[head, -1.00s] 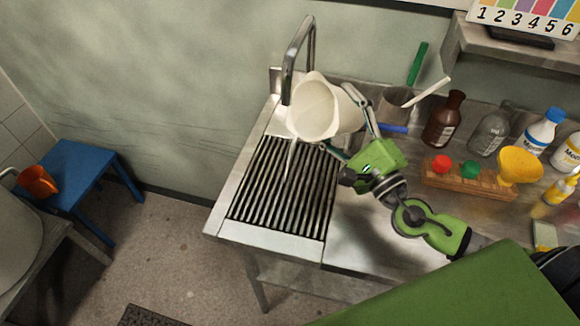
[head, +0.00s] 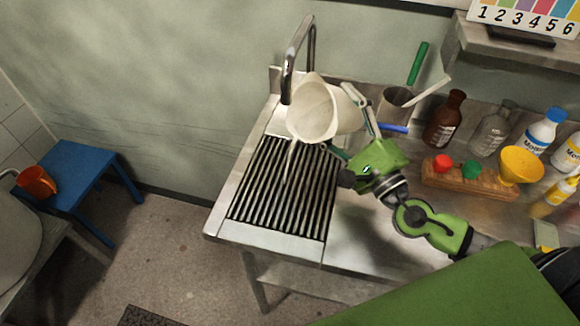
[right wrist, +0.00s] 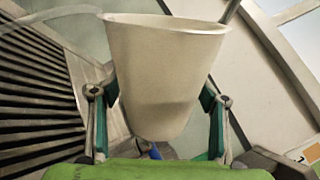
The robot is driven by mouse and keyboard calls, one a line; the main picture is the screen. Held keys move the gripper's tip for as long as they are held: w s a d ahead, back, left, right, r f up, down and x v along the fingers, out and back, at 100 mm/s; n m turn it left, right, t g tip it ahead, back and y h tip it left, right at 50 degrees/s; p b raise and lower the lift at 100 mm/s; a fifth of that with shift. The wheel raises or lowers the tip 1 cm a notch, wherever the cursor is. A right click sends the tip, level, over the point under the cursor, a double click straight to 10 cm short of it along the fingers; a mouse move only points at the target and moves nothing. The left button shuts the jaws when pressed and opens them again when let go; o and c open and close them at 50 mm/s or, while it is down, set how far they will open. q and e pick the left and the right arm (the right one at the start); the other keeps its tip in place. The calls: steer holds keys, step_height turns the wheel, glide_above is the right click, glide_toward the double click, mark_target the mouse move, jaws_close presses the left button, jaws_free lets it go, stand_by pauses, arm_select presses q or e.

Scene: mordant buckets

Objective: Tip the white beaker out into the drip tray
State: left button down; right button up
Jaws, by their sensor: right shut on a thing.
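The white beaker (head: 318,110) is tilted over the drip tray (head: 270,236), its open mouth facing left and towards the camera. A thin pale stream (head: 290,162) runs from its lower lip down to the slatted grid. My right gripper (head: 354,122) is shut on the beaker from the right side. In the right wrist view the beaker (right wrist: 165,75) sits between the two fingers (right wrist: 160,105), and the stream shows at upper left. What is left inside the beaker cannot be made out. My left gripper is not in view.
A steel tap (head: 300,60) rises just behind the beaker. A steel cup (head: 392,106) with tools, a brown bottle (head: 443,120), a clear bottle (head: 490,132) and a wooden rack (head: 465,181) stand to the right. An orange cup (head: 37,181) sits on a blue stool (head: 75,170).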

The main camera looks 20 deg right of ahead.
mark_target(324, 131)
steer(key=shift+a+n+y+b, duration=0.15)
steer(key=shift+n+y+b, duration=0.35)
steer(key=shift+n, duration=0.6)
stand_by(1.8)
steer(key=shift+s+a+f+n+y+b, duration=0.15)
steer(key=shift+a+f+n+y+b, duration=0.05)
steer(key=shift+a+f+n+b, duration=0.3)
steer(key=shift+s+a+f+n+y+b, duration=0.15)
steer(key=shift+a+f+n+y+b, duration=0.1)
steer(key=shift+f+n+b, duration=0.3)
stand_by(1.6)
steer(key=shift+a+n, duration=0.25)
steer(key=shift+n, duration=0.5)
stand_by(0.5)
